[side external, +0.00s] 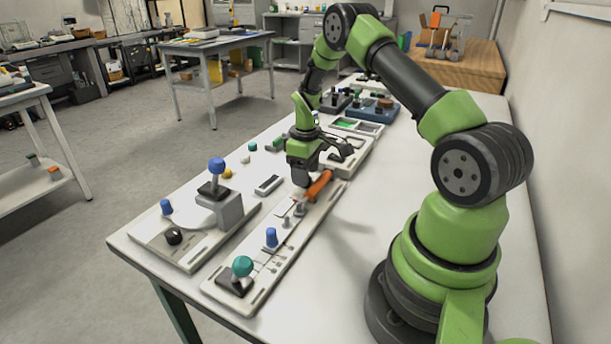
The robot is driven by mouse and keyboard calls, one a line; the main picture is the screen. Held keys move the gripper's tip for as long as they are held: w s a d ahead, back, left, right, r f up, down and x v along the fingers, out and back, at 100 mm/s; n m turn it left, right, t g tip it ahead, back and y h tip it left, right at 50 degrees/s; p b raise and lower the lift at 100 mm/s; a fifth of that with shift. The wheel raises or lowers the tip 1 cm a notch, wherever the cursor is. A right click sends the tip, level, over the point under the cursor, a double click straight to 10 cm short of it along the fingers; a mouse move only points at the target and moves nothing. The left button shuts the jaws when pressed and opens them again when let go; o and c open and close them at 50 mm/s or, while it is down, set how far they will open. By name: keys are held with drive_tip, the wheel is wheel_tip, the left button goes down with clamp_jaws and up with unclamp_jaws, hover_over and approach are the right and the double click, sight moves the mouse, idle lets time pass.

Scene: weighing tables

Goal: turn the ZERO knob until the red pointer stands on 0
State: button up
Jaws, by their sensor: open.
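My gripper (313,172) is over the middle of the white table, low beside the orange handle on the long pale board (262,275). Its jaws are open, and I see nothing held between them. I cannot tell whether it touches the handle. A black round knob (173,236) sits on the pale board at the left front. Blue knobs stand on the left board (166,207) and on the long board (271,237). No ZERO label is readable, so I cannot tell which knob it is. The red pointer and its scale cannot be made out.
A blue ball-topped lever (217,166) rises from a grey block, and a teal ball knob (242,266) stands at the front. The orange handle (319,185) slants up beside my gripper. Trays (357,127) and a blue box (373,108) lie behind. The right-hand table strip is clear.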

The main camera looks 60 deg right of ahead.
drive_tip(key=shift+f, duration=0.75)
drive_tip(key=c, duration=0.9)
drive_tip(key=shift+m, duration=2)
drive_tip(key=shift+c, duration=0.2)
drive_tip(key=o, duration=0.9)
drive_tip(key=shift+o, duration=0.2)
wheel_tip(320, 180, up, 10)
